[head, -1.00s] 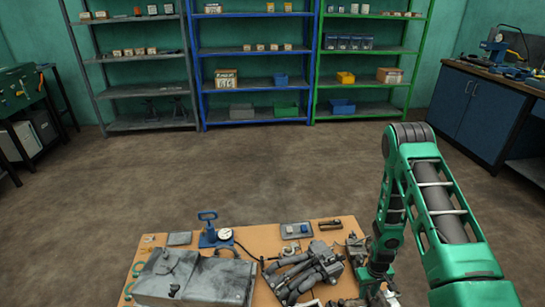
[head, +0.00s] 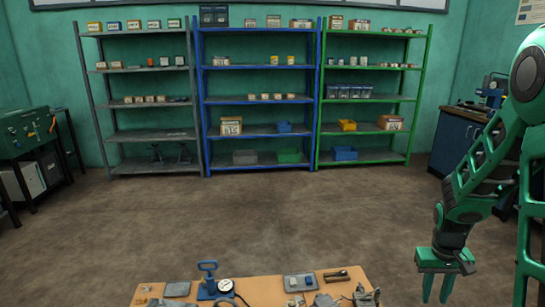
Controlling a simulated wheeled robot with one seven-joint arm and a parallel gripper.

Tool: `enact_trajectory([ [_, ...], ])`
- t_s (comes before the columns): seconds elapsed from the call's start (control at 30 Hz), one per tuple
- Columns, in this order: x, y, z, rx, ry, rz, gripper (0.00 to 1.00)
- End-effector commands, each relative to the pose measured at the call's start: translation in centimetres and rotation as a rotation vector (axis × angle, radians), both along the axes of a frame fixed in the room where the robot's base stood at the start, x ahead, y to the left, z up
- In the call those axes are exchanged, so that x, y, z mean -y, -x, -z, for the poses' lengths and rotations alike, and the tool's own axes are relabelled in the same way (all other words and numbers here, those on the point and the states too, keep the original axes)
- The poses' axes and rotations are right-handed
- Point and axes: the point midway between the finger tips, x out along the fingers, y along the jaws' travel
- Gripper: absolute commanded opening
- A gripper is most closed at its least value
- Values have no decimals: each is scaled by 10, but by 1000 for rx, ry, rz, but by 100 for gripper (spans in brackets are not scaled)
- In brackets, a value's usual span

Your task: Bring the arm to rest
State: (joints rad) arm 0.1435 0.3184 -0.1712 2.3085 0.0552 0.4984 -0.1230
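My green arm (head: 487,165) is folded at the right side of the head view, its forearm slanting down to the left. My gripper (head: 437,296) hangs pointing down at the lower right. Its two green fingers are apart, with nothing visible between them. It is to the right of the workbench and clear of it, over the floor in the picture. My base is not in view.
The bench top (head: 258,289) at the bottom holds a blue pump with a gauge (head: 212,284), a grey tray (head: 300,283) and metal parts, cut off below. Shelves (head: 258,133) line the back wall. A blue cabinet (head: 455,145) stands right. The brown floor between is clear.

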Motion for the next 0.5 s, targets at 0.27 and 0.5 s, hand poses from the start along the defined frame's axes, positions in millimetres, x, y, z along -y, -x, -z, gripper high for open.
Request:
enact_trajectory([
  [0.27, 0, 60, -77, 16, -13, 108, 28],
  [0.5, -9, 120, -126, 24, -37, 199, 28],
])
